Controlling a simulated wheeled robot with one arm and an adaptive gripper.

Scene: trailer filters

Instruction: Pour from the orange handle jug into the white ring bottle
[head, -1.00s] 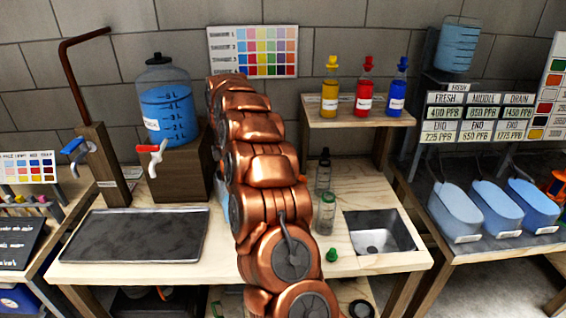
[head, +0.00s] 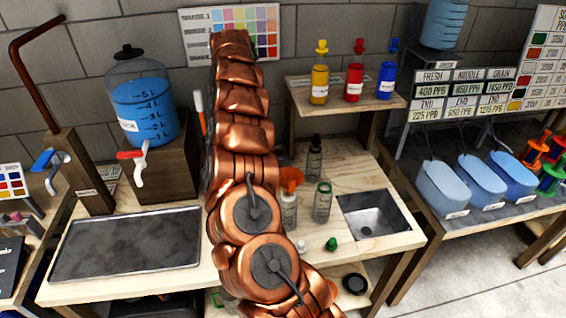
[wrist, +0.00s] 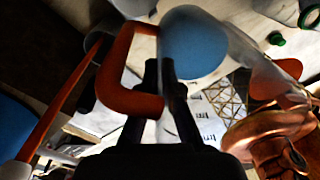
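In the wrist view the jug (wrist: 195,45) is clear with blue liquid and has a C-shaped orange handle (wrist: 113,75). My gripper (wrist: 160,68) has its black fingers close together at the handle and looks shut on it. The jug's tilt is unclear. In the head view my copper arm hides the jug and gripper. A clear bottle (head: 289,212), apparently the white ring one, stands partly behind my arm with an orange funnel-like piece (head: 291,179) at its top. A similar orange piece (wrist: 275,78) shows at right in the wrist view.
Right of that bottle stand a green-ringed bottle (head: 323,203) and a dark-capped bottle (head: 315,158). A white cap (head: 302,246) and green cap (head: 331,244) lie in front. A sink (head: 378,214) is at right, a dark tray (head: 125,245) at left, a blue water tank (head: 145,105) behind.

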